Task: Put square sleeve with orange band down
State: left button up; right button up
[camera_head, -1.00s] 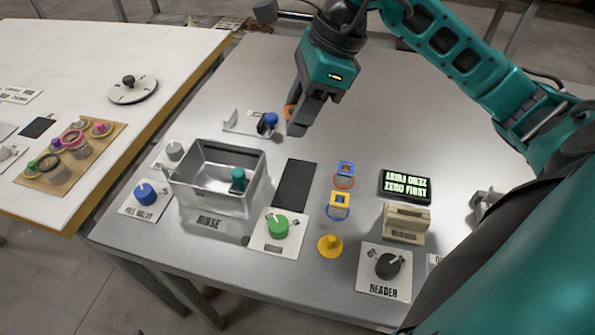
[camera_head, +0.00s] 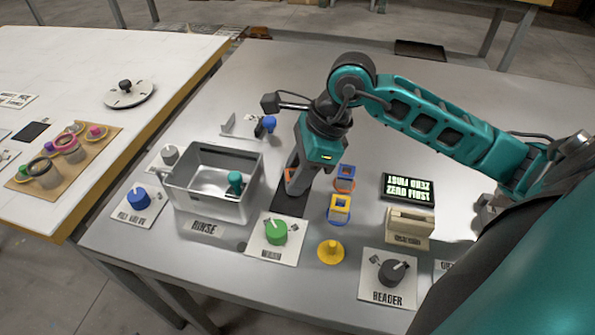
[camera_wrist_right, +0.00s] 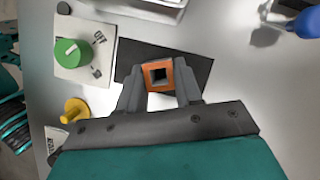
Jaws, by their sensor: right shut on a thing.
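The square sleeve with the orange band (camera_wrist_right: 172,65) is between the fingers of my right gripper (camera_wrist_right: 160,92) in the right wrist view. It shows a square opening with an orange rim. In the head view my right gripper (camera_head: 297,188) points down at the dark mat (camera_head: 289,205), and only a bit of the orange band shows beside the fingers. The sleeve is over the dark mat, which also shows in the right wrist view (camera_wrist_right: 128,65). I cannot tell whether the sleeve touches the mat. My left gripper is not in view.
Right of the mat stand a blue sleeve with an orange ring (camera_head: 345,178) and a yellow sleeve with a blue ring (camera_head: 339,208). A yellow peg (camera_head: 330,251) is in front. The rinse basin (camera_head: 208,212) is left, the green knob (camera_head: 275,232) in front, the reader block (camera_head: 409,225) right.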

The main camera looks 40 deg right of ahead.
jog(key=shift+f, duration=0.15)
jog(key=o, duration=1)
jog(key=shift+r, duration=0.35)
jog(key=p+v, duration=0.1)
jog(key=v, duration=1)
jog(key=shift+d+r, duration=0.2)
jog(key=shift+r, duration=0.1)
jog(key=shift+s+a, duration=0.1)
jog(key=shift+s, duration=0.05)
